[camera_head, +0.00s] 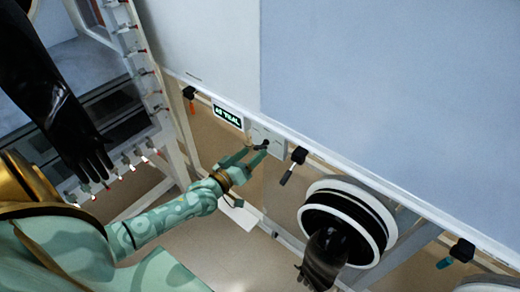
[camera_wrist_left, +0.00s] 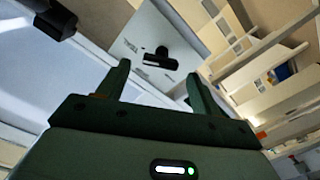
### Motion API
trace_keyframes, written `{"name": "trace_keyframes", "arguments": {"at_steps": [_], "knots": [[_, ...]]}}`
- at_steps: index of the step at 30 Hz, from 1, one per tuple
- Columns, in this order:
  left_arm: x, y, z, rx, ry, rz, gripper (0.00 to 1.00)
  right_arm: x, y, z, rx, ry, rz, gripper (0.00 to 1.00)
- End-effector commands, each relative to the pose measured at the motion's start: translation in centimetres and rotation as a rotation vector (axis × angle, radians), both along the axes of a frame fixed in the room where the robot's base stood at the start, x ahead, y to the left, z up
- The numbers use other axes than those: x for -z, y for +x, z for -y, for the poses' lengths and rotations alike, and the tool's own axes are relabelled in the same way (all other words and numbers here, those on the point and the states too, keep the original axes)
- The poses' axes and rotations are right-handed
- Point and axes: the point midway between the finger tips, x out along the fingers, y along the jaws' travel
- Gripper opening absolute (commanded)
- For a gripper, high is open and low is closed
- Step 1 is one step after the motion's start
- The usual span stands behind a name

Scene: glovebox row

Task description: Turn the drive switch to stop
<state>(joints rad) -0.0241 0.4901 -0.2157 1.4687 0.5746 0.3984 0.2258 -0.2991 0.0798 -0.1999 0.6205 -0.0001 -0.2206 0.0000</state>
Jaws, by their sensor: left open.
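The drive switch is a black knob (camera_head: 262,146) on a pale square plate (camera_head: 275,141) fixed below the panel edge. In the left wrist view the black knob (camera_wrist_left: 163,59) stands out from the plate (camera_wrist_left: 135,38), with small lettering beside it that I cannot read. My left gripper (camera_head: 255,153) is open in front of the plate. In the left wrist view its two fingers (camera_wrist_left: 157,74) are on either side of the knob's line, with the knob ahead of them. I cannot tell whether they touch it. My right gripper is out of view.
A round glove port (camera_head: 349,222) with a black glove (camera_head: 326,258) is lower right. Another black glove (camera_head: 55,95) hangs at left.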

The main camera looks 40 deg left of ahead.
Motion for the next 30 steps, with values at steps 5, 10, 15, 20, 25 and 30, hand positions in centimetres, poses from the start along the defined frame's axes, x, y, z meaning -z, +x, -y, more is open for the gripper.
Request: {"name": "trace_keyframes", "arguments": {"at_steps": [5, 10, 15, 20, 25, 30], "knots": [[0.2, 3.0, 0.2, 0.0, 0.0, 0.0, 0.65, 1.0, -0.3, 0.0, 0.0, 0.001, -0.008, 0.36], [0.1, 4.1, 0.3, 0.0, 0.001, -0.001, 0.65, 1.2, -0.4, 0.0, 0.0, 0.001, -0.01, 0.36], [0.0, 4.2, 0.3, 0.0, 0.001, -0.001, 0.65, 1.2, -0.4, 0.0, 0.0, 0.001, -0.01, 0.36], [0.0, 4.2, 0.3, 0.0, 0.001, -0.001, 0.49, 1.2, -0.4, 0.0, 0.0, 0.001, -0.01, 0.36], [0.0, 4.2, 0.3, 0.0, 0.001, -0.001, 0.21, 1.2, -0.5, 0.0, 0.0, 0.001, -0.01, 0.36], [0.0, 4.2, 0.3, 0.001, -0.009, -0.002, 0.21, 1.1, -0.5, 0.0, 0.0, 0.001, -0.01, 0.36]]}}
